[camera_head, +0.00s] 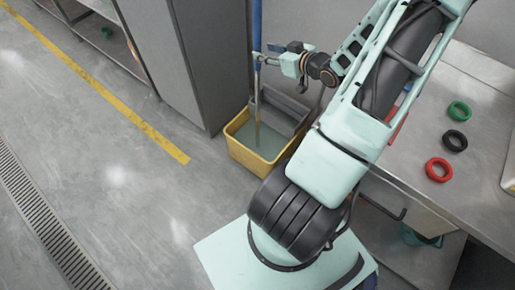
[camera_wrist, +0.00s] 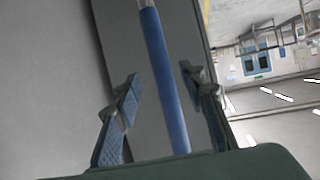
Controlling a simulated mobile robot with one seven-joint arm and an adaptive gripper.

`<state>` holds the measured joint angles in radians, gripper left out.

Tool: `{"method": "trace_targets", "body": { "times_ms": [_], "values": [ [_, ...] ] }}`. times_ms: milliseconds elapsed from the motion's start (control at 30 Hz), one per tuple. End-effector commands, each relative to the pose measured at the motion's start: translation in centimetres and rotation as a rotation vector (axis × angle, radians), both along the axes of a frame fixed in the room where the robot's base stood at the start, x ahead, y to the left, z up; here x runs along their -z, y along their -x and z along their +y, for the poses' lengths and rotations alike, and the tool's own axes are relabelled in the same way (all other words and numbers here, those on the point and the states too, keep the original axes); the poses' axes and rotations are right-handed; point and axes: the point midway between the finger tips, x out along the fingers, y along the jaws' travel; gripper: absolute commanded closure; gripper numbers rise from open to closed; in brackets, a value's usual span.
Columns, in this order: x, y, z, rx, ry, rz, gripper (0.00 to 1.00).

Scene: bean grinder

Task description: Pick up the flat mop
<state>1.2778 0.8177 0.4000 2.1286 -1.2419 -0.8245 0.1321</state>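The flat mop's blue pole (camera_head: 257,25) stands nearly upright, its lower end in a yellow bucket (camera_head: 243,155) of murky water. The mop's head is not clearly visible. My gripper (camera_head: 263,55) is at the pole, above the bucket. In the wrist view, the blue pole (camera_wrist: 168,85) passes between the two fingers of my gripper (camera_wrist: 162,82). The fingers are apart, with gaps showing on both sides of the pole.
A grey cabinet (camera_head: 210,60) stands right behind the pole and bucket. A metal table (camera_head: 480,185) on the right holds green, black and red rings (camera_head: 438,169). The floor at left is open, with a yellow line (camera_head: 110,95) and a drain grate (camera_head: 40,220).

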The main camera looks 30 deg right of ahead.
Motion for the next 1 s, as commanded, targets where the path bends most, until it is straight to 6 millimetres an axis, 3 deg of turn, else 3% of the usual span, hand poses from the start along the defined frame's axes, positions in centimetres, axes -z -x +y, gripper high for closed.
{"method": "trace_targets", "body": {
  "times_ms": [300,567,900,1000],
  "values": [
    [1.5,-4.0,0.9,-0.001,0.000,0.000,0.62],
    [1.5,-4.3,0.9,0.000,0.001,0.000,0.63],
    [1.5,-4.3,0.9,0.000,0.001,0.001,1.00],
    [1.5,-4.3,0.9,0.000,0.001,0.001,1.00]
  ]
}}
